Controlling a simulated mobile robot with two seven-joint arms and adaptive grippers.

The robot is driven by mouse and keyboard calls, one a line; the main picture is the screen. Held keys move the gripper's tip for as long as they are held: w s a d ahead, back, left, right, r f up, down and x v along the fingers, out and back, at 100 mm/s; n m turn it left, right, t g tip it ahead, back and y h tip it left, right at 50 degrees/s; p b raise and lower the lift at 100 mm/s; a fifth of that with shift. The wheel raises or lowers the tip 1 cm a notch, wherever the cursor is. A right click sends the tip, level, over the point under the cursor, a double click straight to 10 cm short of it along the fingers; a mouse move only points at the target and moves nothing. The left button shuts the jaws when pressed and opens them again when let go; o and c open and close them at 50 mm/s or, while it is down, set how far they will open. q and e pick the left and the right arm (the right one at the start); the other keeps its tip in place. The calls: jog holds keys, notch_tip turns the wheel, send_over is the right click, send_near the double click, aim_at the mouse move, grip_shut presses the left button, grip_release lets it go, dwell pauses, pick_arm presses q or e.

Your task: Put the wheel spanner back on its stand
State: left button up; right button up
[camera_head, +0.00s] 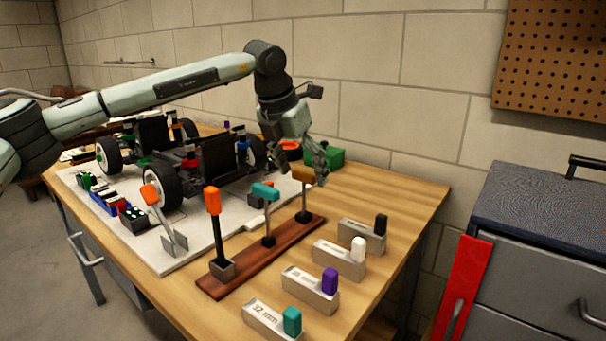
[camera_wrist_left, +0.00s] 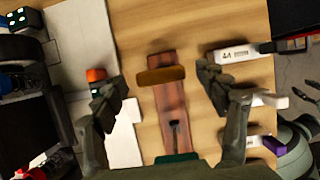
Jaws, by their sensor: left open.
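A reddish-brown wooden stand (camera_head: 235,275) lies on the workbench. At its far end a tool with a brown crosswise handle (camera_head: 302,174) stands upright; this handle also shows in the left wrist view (camera_wrist_left: 161,75). A teal T-handled tool (camera_head: 265,191) stands in the middle, and an orange-handled driver (camera_head: 213,202) at the near end. No label shows which is the wheel spanner. My left gripper (camera_head: 322,168) is open above the far end. In the left wrist view its fingers (camera_wrist_left: 163,92) lie either side of the brown handle, clear of it.
A car chassis (camera_head: 222,160) and a tilted orange-handled tool (camera_head: 150,194) are on the pale mat (camera_head: 85,200) at left. Several grey size blocks (camera_head: 310,290) with coloured ends line the right side. A green box (camera_head: 335,158) is behind my gripper, near the wall.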

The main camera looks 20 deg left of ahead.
pick_arm(q)
jog(key=v, duration=1)
jog(key=shift+r, duration=0.35)
jog(key=shift+s+a, duration=0.1)
jog(key=shift+s, duration=0.05)
